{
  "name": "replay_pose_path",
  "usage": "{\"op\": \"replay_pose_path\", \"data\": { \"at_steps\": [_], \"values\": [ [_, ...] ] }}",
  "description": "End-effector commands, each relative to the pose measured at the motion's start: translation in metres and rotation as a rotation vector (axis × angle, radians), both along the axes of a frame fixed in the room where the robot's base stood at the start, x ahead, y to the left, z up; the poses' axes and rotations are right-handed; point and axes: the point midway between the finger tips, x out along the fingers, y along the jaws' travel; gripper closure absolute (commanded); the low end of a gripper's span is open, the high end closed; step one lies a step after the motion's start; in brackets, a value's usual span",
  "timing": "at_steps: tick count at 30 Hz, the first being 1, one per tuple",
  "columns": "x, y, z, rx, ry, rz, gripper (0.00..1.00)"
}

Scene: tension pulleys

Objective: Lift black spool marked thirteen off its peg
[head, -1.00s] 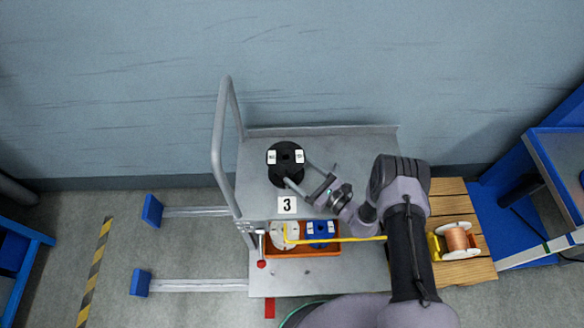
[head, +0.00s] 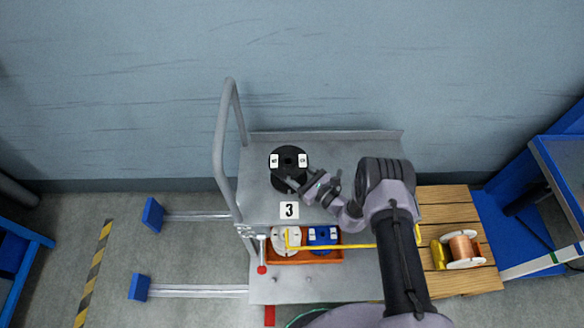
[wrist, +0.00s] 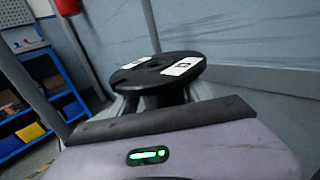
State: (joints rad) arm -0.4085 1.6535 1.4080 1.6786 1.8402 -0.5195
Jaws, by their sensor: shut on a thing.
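The black spool (head: 289,159) is on the grey cart top, behind the number 3 card. It has two white labels on its upper flange, too small to read for certain. In the wrist view the spool (wrist: 155,76) is just beyond my gripper (wrist: 166,100), with its wide flange above the fingers. My gripper (head: 297,182) reaches in from the right and is shut on the spool below that flange. The peg under the spool is hidden, and I cannot tell whether the spool is raised.
An orange tray (head: 305,257) with a white spool (head: 286,240) and a blue spool (head: 322,235) is in front. A yellow line runs across the tray to the right. The cart's grey handle (head: 222,150) stands at left. A copper spool (head: 461,249) lies on wooden slats.

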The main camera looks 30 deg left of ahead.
Motion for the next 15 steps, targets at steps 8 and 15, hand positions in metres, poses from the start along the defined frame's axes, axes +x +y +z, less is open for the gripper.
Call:
{"op": "replay_pose_path", "data": {
  "at_steps": [8,15],
  "values": [
    [0.0,0.0,0.005,0.0,0.0,0.0,0.94],
    [0.0,0.0,0.012,0.0,0.0,0.0,0.94]
  ]
}}
